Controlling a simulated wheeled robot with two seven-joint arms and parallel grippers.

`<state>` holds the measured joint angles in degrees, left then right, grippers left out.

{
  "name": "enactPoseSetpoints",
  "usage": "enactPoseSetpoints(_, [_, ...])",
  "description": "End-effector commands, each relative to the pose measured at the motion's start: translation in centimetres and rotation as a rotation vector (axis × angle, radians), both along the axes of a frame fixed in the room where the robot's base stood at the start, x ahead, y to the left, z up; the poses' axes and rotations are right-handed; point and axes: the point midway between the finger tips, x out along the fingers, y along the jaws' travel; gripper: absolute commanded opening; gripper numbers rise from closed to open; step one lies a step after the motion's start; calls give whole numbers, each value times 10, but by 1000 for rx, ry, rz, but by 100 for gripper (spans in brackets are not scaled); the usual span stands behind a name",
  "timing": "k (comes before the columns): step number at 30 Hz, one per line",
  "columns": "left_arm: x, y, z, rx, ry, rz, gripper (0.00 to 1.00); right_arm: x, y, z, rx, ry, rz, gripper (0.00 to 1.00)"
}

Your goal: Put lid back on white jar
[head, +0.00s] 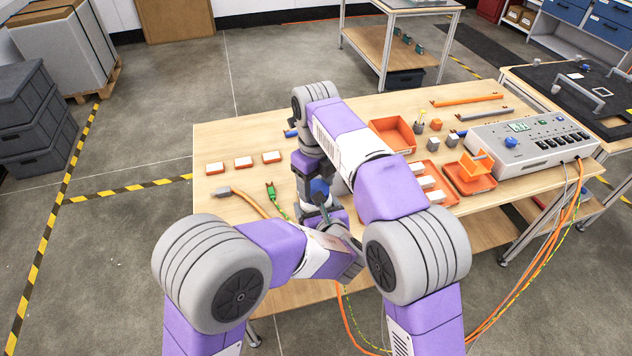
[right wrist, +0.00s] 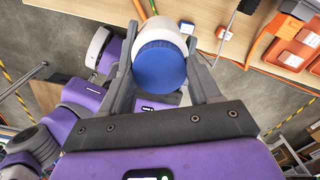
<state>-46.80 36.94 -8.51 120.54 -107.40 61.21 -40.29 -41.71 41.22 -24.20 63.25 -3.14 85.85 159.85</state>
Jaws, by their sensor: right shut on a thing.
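The blue lid (right wrist: 158,68) faces the right wrist camera, between the dark fingers of my right gripper (right wrist: 163,48). My right gripper is shut on it. The white jar (right wrist: 160,27) shows directly beyond the lid, with no gap visible between them from this angle. In the head view the blue lid (head: 320,187) shows near the table's front, below my right gripper (head: 317,194), partly hidden by my arms. My left gripper (head: 342,243) is close by, on the near side. Its fingers are mostly hidden, and I cannot tell whether it touches the jar.
On the wooden table (head: 235,145), several orange-and-white blocks (head: 243,162) lie at left. Orange and green cables (head: 272,190) lie left of the grippers. An orange bin (head: 391,134), trays (head: 470,180) and a grey control box (head: 530,142) fill the right. The back left is clear.

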Motion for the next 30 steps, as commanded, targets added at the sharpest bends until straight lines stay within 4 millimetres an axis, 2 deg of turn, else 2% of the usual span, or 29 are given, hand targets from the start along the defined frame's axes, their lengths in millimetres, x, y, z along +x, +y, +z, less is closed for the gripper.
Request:
enactPoseSetpoints(3, [0,0,-1,1,1,0,0,0,0,0,-1,-3,-156,35])
enactPoseSetpoints(6, [0,0,-1,1,1,0,0,0,0,0,2,-2,-227,35])
enactPoseSetpoints(16, [0,0,-1,1,1,0,0,0,0,1,2,-3,-246,35])
enactPoseSetpoints(17, [0,0,-1,1,1,0,0,0,0,1,2,-3,-246,67])
enactPoseSetpoints(21, [0,0,0,1,1,0,0,0,0,0,2,-3,-245,88])
enactPoseSetpoints(30, [0,0,0,0,0,0,0,0,0,3,2,-3,-244,88])
